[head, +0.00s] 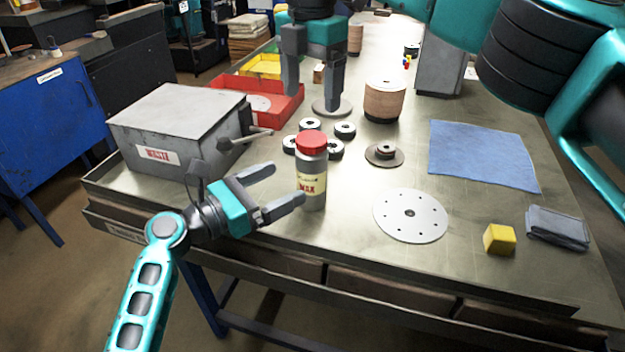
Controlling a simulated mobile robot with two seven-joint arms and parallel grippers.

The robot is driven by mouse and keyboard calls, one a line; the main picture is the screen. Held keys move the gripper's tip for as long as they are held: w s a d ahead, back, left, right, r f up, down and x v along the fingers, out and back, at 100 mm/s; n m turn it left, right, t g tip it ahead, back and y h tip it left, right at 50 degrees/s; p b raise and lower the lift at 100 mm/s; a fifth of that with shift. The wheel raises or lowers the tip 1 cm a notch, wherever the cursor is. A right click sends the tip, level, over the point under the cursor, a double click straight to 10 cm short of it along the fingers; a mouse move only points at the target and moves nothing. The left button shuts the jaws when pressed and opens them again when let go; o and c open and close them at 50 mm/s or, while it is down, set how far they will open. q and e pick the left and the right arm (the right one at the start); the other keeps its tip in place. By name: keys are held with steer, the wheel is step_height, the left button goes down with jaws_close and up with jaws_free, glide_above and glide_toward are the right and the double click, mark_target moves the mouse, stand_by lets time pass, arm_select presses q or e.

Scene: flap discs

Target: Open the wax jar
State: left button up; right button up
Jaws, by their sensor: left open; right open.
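The wax jar (312,185) is a grey cylinder with a cream label, standing upright near the front edge of the metal table. Its red lid (311,143) sits on top. My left gripper (288,183) is open just to the left of the jar, its fingers pointing towards it; I cannot tell whether a fingertip touches it. My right gripper (318,96) is open and points down above the table, behind the jar. Nothing shows between its fingers except the table and a disc behind.
Several small black-and-white rings (345,130) lie close behind the jar. A grey metal box (180,120) with a lever stands left. A white perforated disc (410,216), yellow block (499,239) and blue cloth (480,154) lie right. A red tray (285,105) and brown spool (384,101) are behind.

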mark_target(299, 176)
arm_select(q)
steer(key=x, duration=0.7)
steer(key=shift+w+d, duration=0.2)
steer(key=c, duration=1.6)
jaws_close()
arm_select(e)
steer(key=m, duration=0.5)
steer(key=shift+m, duration=0.3)
steer(key=m, duration=0.3)
steer(key=shift+m, duration=0.3)
steer(key=m, duration=0.3)
steer(key=shift+m, duration=0.4)
steer(key=shift+f, duration=4.05)
